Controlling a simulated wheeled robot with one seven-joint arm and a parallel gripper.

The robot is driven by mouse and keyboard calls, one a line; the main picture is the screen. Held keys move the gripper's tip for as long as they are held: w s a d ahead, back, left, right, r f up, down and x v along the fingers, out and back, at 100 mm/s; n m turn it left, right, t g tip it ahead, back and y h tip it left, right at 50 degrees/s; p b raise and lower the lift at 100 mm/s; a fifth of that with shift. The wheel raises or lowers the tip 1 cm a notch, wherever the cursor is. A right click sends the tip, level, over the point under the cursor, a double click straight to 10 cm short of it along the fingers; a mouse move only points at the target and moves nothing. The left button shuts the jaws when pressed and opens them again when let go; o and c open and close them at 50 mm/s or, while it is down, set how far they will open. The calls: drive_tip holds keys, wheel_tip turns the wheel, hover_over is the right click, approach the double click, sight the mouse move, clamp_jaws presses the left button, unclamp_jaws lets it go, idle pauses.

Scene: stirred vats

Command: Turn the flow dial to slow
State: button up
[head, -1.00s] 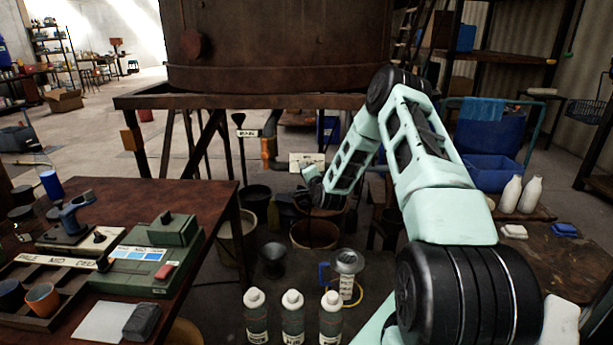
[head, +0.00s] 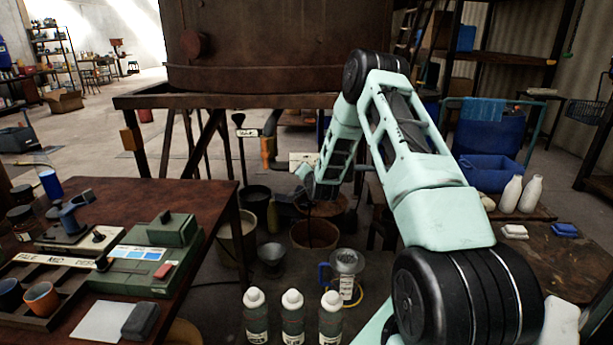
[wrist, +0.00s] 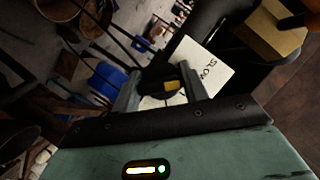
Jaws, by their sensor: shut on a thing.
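The flow dial (wrist: 155,87) is a dark knob with a yellow mark, seen in the wrist view. My gripper (wrist: 161,80) is shut on it, one grey finger on each side. A white plate (wrist: 208,66) with black lettering that reads like "SLOW" lies just beyond the right finger, tilted in this view. In the head view the pale plate (head: 303,158) shows past the end of my arm. There the dial and fingertips are too small and hidden to make out.
A large rusty vat (head: 280,50) stands on a frame behind my arm. Buckets (head: 314,234) stand on the floor below. A wooden bench (head: 200,190) with a green device is at left. Several bottles (head: 293,315) stand in front.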

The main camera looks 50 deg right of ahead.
drive_tip(key=shift+f, duration=0.15)
drive_tip(key=o, duration=1)
drive_tip(key=shift+s+a, duration=0.1)
drive_tip(key=shift+s, duration=0.05)
drive_tip(key=b+v, duration=0.1)
drive_tip(key=v, duration=1.6)
drive_tip(key=shift+a+b, duration=0.15)
drive_tip(key=shift+b, duration=0.25)
